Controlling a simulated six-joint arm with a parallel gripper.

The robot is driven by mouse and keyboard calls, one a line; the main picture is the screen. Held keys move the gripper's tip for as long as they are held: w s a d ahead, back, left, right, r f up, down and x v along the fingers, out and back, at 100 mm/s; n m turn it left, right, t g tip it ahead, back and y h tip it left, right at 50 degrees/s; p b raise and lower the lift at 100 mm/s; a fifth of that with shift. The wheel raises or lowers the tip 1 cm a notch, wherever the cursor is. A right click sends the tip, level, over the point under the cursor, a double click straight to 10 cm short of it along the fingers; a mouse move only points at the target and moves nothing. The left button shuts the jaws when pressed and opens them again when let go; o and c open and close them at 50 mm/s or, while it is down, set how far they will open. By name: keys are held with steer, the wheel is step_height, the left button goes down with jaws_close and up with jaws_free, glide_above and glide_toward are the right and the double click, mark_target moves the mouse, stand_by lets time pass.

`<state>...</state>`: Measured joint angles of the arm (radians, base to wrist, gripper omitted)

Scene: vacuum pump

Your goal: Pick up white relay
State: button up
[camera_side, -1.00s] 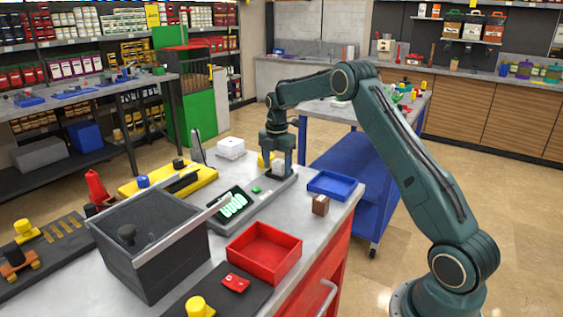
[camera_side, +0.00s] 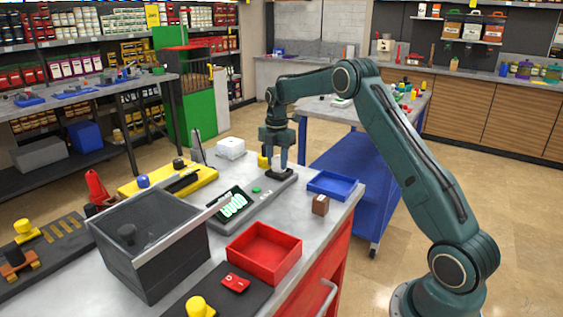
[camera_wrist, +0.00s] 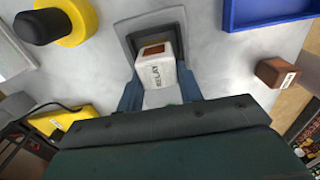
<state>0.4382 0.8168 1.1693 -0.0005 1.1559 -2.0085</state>
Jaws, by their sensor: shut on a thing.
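The white relay (camera_wrist: 158,72), marked "RELAY" and with a brown patch on one end, is between my gripper's two blue-grey fingers in the wrist view. My gripper (camera_wrist: 158,92) is shut on it. The relay overlaps the near part of a dark square socket (camera_wrist: 129,29); I cannot tell whether it is still inside. In the side view my gripper (camera_side: 278,162) points down over the dark block at the back end of the grey device (camera_side: 254,203).
A blue tray (camera_side: 333,185) and a small brown block (camera_side: 320,205) are right of my gripper. A white block (camera_side: 231,148) and a yellow fixture (camera_side: 165,184) are to the left. A red tray (camera_side: 264,253) and a dark bin (camera_side: 150,245) are nearer the camera.

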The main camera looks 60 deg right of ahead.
step_height(320, 180, up, 18)
steer(key=shift+r, duration=0.25)
stand_by(0.4)
stand_by(0.6)
glide_above(331, 188)
step_height(331, 188, down, 2)
steer(key=shift+a, duration=0.1)
stand_by(0.5)
step_height(331, 188, down, 20)
stand_by(1.2)
steer(key=shift+f, duration=0.15)
